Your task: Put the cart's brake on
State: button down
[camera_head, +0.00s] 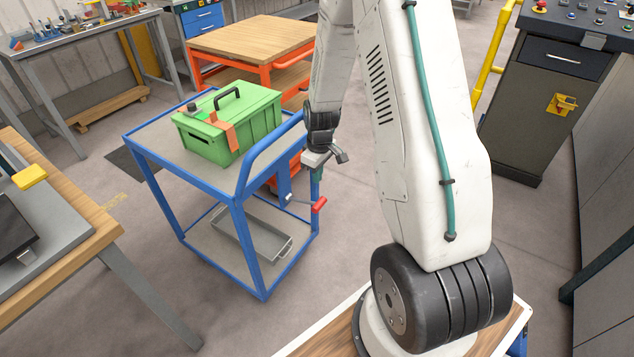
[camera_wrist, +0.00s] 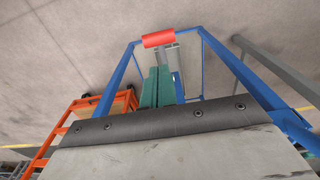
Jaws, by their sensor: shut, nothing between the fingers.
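The blue cart (camera_head: 240,205) stands left of my arm, with a curved push handle (camera_head: 268,150) at its near right side. A brake lever with a red grip (camera_head: 319,204) sticks out from the cart's right end, below the top shelf. The red grip also shows in the wrist view (camera_wrist: 158,38), just beyond my fingertips. My gripper (camera_head: 317,177) hangs above the red grip, pointing down, beside the cart's end. Its teal fingers (camera_wrist: 157,72) are shut together and empty, and look apart from the lever.
A green toolbox (camera_head: 232,120) with an orange strap sits on the cart's top shelf, and a grey tray (camera_head: 252,236) lies on the lower one. An orange wood-topped trolley (camera_head: 250,40) stands behind. Workbenches stand at left; a dark console (camera_head: 548,105) stands at right.

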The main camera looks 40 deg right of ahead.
aim_at(319, 202)
notch_tip(319, 202, down, 9)
jog(key=shift+w+r, duration=0.15)
jog(key=shift+a, duration=0.1)
dwell(0.4)
jog(key=shift+s+f, duration=0.45)
jog(key=shift+f, duration=0.3)
notch_tip(319, 202, down, 8)
jog(key=s+d, duration=0.1)
jog(key=shift+s+r, duration=0.2)
jog(key=shift+s, duration=0.2)
jog(key=shift+w, duration=0.15)
jog(key=shift+r, duration=0.1)
